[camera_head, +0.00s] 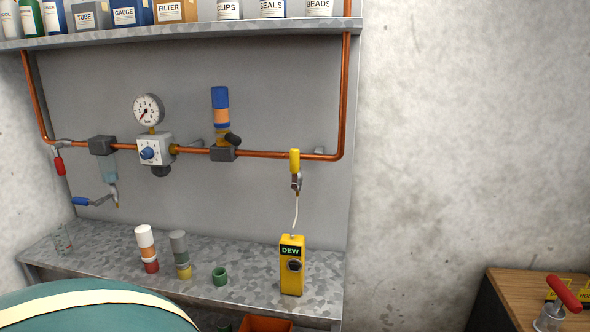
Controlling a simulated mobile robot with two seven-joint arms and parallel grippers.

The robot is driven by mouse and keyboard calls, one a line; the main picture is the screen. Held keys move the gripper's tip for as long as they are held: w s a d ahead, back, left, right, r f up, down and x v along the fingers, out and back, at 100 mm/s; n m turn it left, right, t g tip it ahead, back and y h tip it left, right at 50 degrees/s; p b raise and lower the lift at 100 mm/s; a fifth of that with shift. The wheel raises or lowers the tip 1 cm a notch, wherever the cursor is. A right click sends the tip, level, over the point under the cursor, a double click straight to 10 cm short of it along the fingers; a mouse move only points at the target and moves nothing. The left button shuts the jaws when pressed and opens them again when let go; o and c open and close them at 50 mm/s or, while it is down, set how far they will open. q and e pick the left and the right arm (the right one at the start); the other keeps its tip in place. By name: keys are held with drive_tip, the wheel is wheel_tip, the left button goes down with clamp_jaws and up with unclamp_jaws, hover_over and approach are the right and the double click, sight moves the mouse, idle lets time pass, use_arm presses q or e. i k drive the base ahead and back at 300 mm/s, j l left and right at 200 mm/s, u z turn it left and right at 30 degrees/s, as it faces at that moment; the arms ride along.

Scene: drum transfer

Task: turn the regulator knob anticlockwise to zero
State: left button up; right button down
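The regulator is a pale square block (153,150) on the copper pipe at the left of the wall panel. Its blue knob (147,153) sits on the front face, over a dial plate with small markings. A round white pressure gauge (148,109) stands on top of the regulator. Its reddish needle seems to point to the lower left, but the reading is too small to tell. Neither of my grippers is in view, and nothing touches the knob.
A metal bench (110,248) below holds cylinders (146,243), a green cup (220,276) and a yellow DEW meter (292,266) hosed to the pipe. A blue-handled valve (82,201) juts out lower left. A green drum (90,312) fills the lower left foreground. A shelf (190,36) runs above.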

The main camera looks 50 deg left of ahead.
sight(149, 152)
drive_tip(key=u, duration=1.55)
